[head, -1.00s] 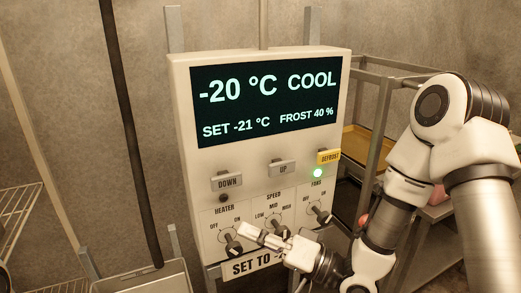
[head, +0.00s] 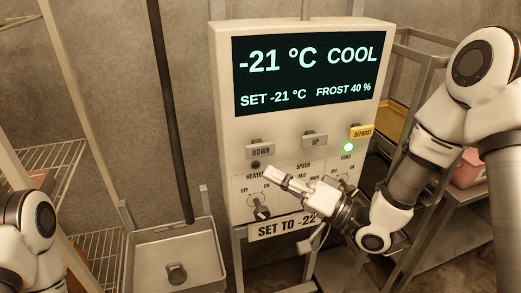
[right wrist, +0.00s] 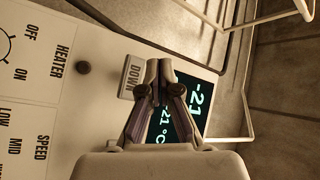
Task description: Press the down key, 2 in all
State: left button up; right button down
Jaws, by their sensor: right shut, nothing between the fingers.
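The control panel (head: 300,120) is a white box with a dark display (head: 305,75) that reads -21 °C, COOL, SET -21 °C, FROST 40 %. The grey DOWN key (head: 261,150) is at the panel's left, beside the UP key (head: 314,140). My right gripper (head: 268,172) is shut and empty in front of the panel, just below the DOWN key in the head view. In the right wrist view the DOWN key (right wrist: 133,77) shows just left of the shut fingertips (right wrist: 159,66); contact cannot be told. My left gripper is not in view.
A yellow DEFROST key (head: 361,132) and a lit green lamp (head: 348,147) are at the panel's right. Below are knobs, including the heater knob (head: 258,207), and a label reading SET TO -22 (head: 283,227). A metal bin (head: 178,250) stands at lower left, wire shelves (head: 60,165) beyond.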

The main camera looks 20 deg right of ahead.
aim_at(254, 151)
jog(key=w, duration=0.5)
jog(key=shift+w, duration=0.1)
dwell(1.2)
jog(key=shift+w, duration=0.4)
jog(key=shift+w, duration=0.5)
dwell(0.6)
jog(key=shift+s, duration=0.9)
